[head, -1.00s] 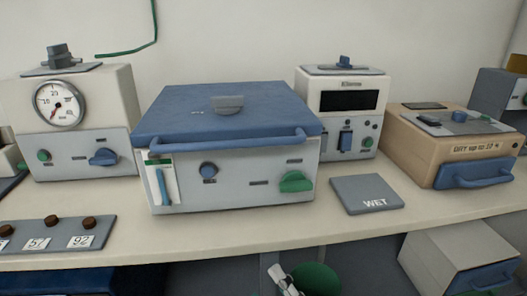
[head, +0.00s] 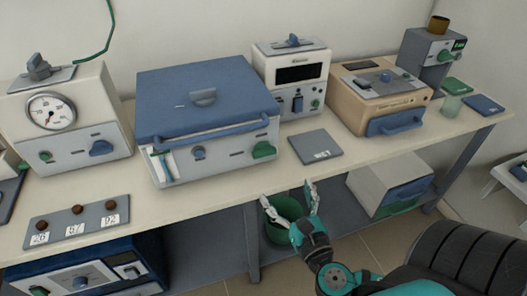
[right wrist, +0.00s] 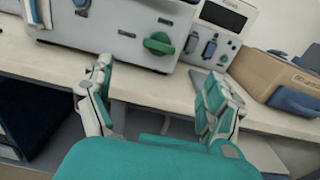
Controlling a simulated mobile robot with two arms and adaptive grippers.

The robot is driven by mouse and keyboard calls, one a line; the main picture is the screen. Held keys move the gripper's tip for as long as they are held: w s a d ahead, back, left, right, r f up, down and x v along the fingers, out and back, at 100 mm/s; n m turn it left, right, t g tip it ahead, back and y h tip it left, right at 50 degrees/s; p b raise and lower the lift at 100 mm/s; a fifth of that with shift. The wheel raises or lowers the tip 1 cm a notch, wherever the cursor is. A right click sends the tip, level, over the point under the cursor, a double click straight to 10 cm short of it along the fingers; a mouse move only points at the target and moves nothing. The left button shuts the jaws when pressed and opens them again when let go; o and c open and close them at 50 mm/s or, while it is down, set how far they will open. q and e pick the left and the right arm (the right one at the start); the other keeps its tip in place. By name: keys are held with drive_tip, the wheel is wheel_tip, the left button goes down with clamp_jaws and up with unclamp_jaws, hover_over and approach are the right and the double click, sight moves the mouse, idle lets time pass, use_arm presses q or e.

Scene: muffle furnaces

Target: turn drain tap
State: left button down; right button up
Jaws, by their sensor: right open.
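The blue-lidded bath (head: 205,97) stands on the bench, lid down, with a level gauge at the left of its front. A green tap-like knob (head: 263,150) sits at the right of that front, its lever roughly level. The knob also shows in the right wrist view (right wrist: 158,43), ahead of the fingers and between their lines. My right gripper (head: 289,195) is open and empty, in front of the bench edge, below and apart from the knob. My left gripper is not in view.
A grey WET plate (head: 315,147) lies right of the bath. A dial unit (head: 65,110) stands left, behind a plate with brown knobs (head: 77,220). A tan box (head: 380,98) stands right. A green bucket (head: 285,208) is below the bench, behind my right gripper.

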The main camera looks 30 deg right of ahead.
sight(265, 155)
drive_tip(key=p+x, duration=0.1)
drive_tip(key=x, duration=1.3)
drive_tip(key=shift+w+p, duration=0.3)
drive_tip(key=shift+p, duration=0.05)
drive_tip(key=c, duration=1.2)
